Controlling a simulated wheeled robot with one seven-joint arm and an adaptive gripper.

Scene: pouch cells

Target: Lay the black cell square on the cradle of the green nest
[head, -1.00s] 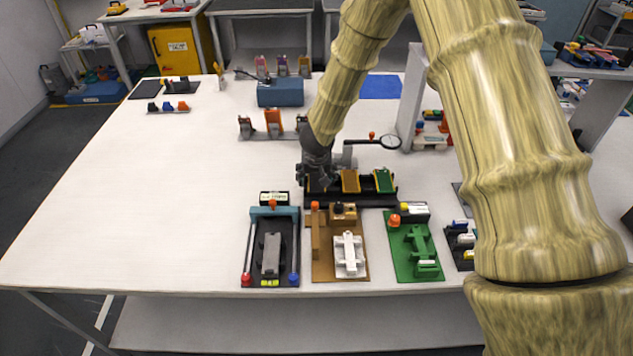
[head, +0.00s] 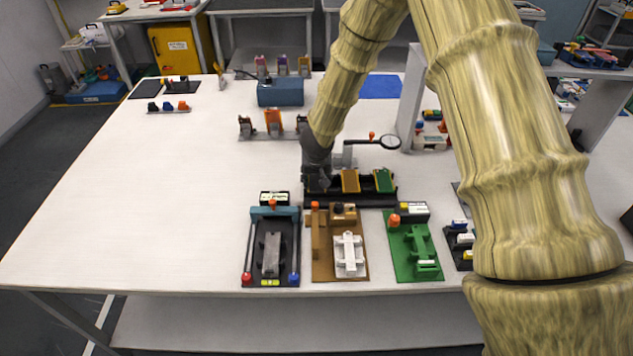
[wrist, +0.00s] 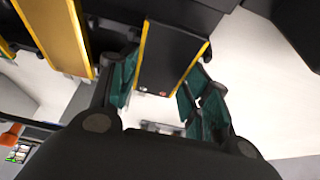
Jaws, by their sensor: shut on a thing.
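The black cell (wrist: 172,55), a flat dark plate with yellow side edges, stands between the fingers of my gripper (wrist: 158,82) in the wrist view. My gripper is shut on it. In the head view my gripper (head: 318,178) is at the left end of the black rack (head: 360,199) and mostly hides the black cell. The green nest (head: 398,268) lies at the front of the table, to the right of and nearer than my gripper. Its raised green cradle (head: 421,243) is empty.
A gold cell (head: 350,181) and a green cell (head: 384,181) stand in the rack beside my gripper. A brown nest (head: 323,268) and a dark nest (head: 256,270) lie left of the green nest. A magnifier (head: 390,142) stands behind the rack.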

